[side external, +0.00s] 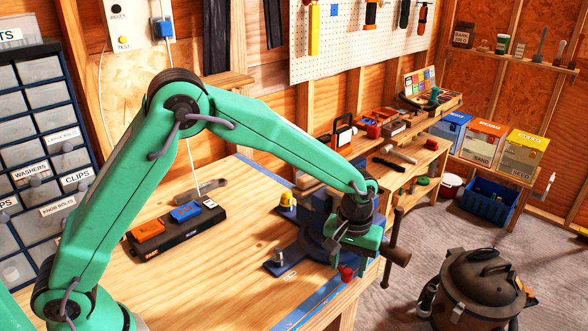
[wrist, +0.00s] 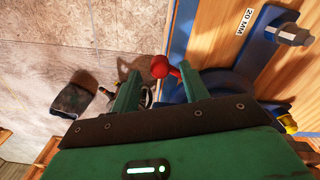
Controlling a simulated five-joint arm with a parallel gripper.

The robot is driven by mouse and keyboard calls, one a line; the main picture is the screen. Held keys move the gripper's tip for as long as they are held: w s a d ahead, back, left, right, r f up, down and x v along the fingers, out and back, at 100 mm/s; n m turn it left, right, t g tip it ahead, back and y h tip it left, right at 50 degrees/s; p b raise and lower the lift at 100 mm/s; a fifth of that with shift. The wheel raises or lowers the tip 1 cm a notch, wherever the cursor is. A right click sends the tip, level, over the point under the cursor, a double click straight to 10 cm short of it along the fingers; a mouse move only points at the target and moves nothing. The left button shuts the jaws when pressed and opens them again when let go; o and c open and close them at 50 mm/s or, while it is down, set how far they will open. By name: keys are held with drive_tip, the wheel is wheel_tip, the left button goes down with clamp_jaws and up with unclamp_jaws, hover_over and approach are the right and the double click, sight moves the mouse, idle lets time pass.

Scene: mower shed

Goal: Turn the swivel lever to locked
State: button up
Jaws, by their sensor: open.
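The swivel lever ends in a red ball knob (side external: 346,273), low at the front of the blue vise (side external: 312,240) near the bench edge. In the wrist view the red knob (wrist: 160,66) lies between the tips of my gripper (wrist: 161,72), nearer the left finger, with a short stem running toward the right finger. My gripper (side external: 352,250) is open and just above the knob in the side view. Contact cannot be told. Part of the vise is hidden behind my gripper. No locked mark is readable.
A vise handle bar (side external: 393,235) stands right beside my gripper. A hex bolt (wrist: 292,34) sits on the blue base. A black tray with orange and blue items (side external: 178,229) lies on the bench. A dark shop vacuum (side external: 480,285) stands on the floor at right.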

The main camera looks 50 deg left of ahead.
drive_tip(key=shift+f, duration=0.95)
drive_tip(key=c, duration=0.9)
clamp_jaws()
